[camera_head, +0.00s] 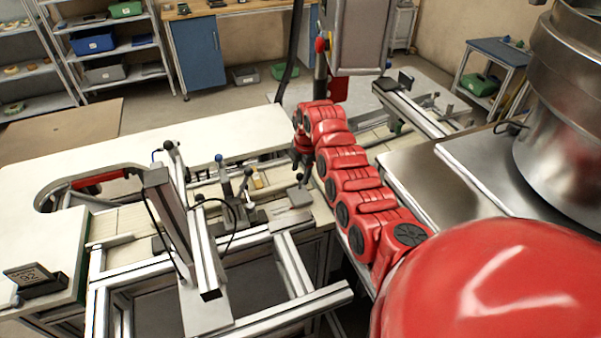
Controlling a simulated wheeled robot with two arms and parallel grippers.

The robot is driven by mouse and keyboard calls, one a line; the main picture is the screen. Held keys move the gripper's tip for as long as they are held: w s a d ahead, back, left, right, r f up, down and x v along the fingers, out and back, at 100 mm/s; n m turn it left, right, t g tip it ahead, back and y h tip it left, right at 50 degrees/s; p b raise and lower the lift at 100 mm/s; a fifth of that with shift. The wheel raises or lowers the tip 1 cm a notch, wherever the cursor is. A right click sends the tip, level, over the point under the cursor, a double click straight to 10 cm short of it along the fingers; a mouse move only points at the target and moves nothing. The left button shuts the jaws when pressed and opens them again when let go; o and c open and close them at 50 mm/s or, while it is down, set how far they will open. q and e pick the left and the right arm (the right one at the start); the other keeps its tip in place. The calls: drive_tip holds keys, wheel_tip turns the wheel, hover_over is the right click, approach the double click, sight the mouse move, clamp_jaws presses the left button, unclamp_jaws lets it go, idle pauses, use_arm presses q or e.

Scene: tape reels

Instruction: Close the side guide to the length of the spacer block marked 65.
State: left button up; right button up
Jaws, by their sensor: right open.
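My right arm comes in from the lower right. Its dark right gripper (303,172) points down over the conveyor's far side, open; its fingertips are small and hard to make out. The conveyor's side guide (205,180) seems to be the rail along the belt, with upright knobbed levers (220,166) beside it; its exact gap is unclear. A grey block (299,196) lies below and close to the gripper. A small yellow piece (258,181) stands left of it. I cannot read a 65 on any block. My left gripper is out of view.
A metal post and frame (170,215) rise at the front left. A white worktop (130,148) lies behind the conveyor. A large steel drum (565,150) stands at right.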

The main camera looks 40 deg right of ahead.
drive_tip(key=s+r+p, duration=0.3)
drive_tip(key=r+p, duration=0.1)
drive_tip(key=r, duration=1.2)
drive_tip(key=shift+s+r, duration=0.15)
drive_tip(key=shift+r, duration=0.05)
drive_tip(key=shift+a, duration=0.1)
